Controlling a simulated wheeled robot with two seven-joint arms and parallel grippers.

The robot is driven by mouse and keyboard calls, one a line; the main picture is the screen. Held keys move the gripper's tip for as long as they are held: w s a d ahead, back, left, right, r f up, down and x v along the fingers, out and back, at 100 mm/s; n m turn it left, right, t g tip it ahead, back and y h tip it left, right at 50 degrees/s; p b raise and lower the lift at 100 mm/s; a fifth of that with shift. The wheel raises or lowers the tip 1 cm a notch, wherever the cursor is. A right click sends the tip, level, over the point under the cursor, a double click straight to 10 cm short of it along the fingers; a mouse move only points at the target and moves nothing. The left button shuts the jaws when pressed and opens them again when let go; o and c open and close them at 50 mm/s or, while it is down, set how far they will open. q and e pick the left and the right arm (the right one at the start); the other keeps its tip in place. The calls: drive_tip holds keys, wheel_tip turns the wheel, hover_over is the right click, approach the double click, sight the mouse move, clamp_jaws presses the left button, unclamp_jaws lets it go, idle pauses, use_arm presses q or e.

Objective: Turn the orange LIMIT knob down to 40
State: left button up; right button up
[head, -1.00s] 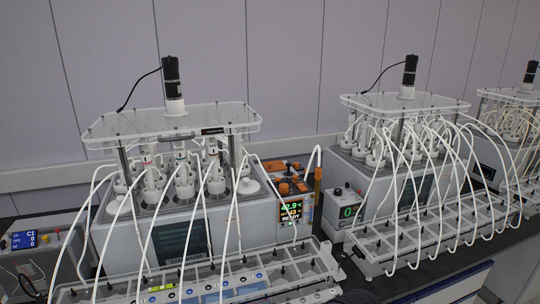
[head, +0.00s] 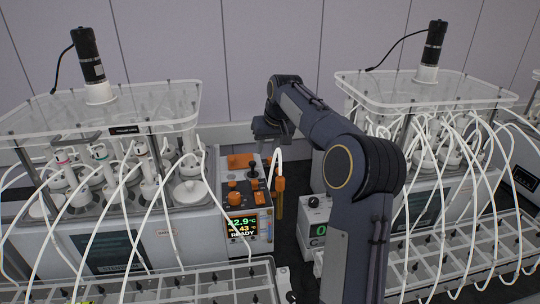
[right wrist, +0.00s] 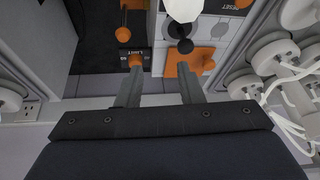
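The control box (head: 238,215) stands right of the left reactor in the head view, with several orange knobs (head: 235,198) and a black-topped lever (head: 253,171). Its display (head: 242,226) shows about 42.9, 43 and READY. I cannot read which knob there is LIMIT. My right gripper (head: 264,130) hangs above the back of this box. In the right wrist view it (right wrist: 158,76) is open with nothing between its fingers. An orange knob (right wrist: 135,60) beside a small, blurred label lies at the left fingertip; I cannot tell whether they touch. My left gripper is not in view.
A white hose (head: 276,150) runs down to an orange-capped probe (head: 279,185) right of the box. A smaller box with a green digit (head: 317,222) stands further right. Reactors with many white tubes crowd both sides.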

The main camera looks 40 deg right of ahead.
drive_tip(key=h, duration=0.1)
approach(270, 158)
drive_tip(key=shift+g, duration=0.3)
drive_tip(key=p+x, duration=0.2)
drive_tip(key=x, duration=0.6)
drive_tip(key=shift+w+f, duration=0.1)
drive_tip(key=shift+w, duration=0.1)
drive_tip(key=shift+c, duration=0.4)
drive_tip(key=c, duration=0.6)
